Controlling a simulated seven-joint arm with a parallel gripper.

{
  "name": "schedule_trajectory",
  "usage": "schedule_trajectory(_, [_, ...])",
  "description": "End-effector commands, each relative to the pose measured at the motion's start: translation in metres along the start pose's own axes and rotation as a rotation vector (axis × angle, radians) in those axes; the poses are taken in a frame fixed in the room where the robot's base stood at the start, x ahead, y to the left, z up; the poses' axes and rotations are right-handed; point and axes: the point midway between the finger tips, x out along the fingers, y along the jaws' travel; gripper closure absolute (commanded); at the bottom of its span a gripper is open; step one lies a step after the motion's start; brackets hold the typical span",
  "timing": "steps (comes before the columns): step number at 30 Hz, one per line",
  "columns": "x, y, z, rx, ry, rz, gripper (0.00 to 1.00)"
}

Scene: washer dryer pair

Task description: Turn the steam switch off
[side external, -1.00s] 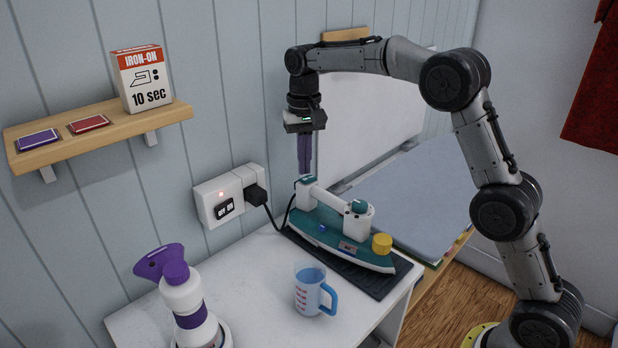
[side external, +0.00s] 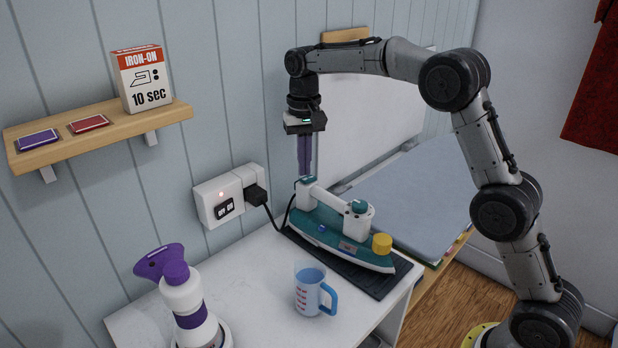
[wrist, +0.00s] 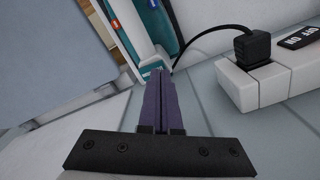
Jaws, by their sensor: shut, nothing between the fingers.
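The teal and white iron (side external: 330,225) rests on a dark mat (side external: 385,283) on the white table. A small switch panel (side external: 348,247) with a reddish mark is on its teal side; I cannot read its label or tell its setting. A blue light (side external: 322,229) sits beside it. My gripper (side external: 304,174) points straight down with purple fingers shut and empty, above the rear end of the iron's handle. In the wrist view my fingertips (wrist: 157,74) overlap part of the iron (wrist: 148,20), so some of it is hidden.
A wall socket (side external: 225,195) with a black plug (side external: 256,195) and cord stands left of the iron. A measuring cup (side external: 310,292) and a purple-and-white bottle (side external: 183,298) are in front. A grey board (side external: 420,190) lies behind.

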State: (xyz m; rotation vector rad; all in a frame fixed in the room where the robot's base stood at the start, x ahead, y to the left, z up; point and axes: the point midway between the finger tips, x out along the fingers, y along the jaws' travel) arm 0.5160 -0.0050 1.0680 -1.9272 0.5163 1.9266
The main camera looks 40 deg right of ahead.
Motion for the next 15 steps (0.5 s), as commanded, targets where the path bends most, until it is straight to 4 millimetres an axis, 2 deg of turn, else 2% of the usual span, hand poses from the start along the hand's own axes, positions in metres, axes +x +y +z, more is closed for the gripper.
schedule_trajectory(15, [0.0069, 0.0001, 0.0001, 0.0, 0.0, 0.0, 1.0])
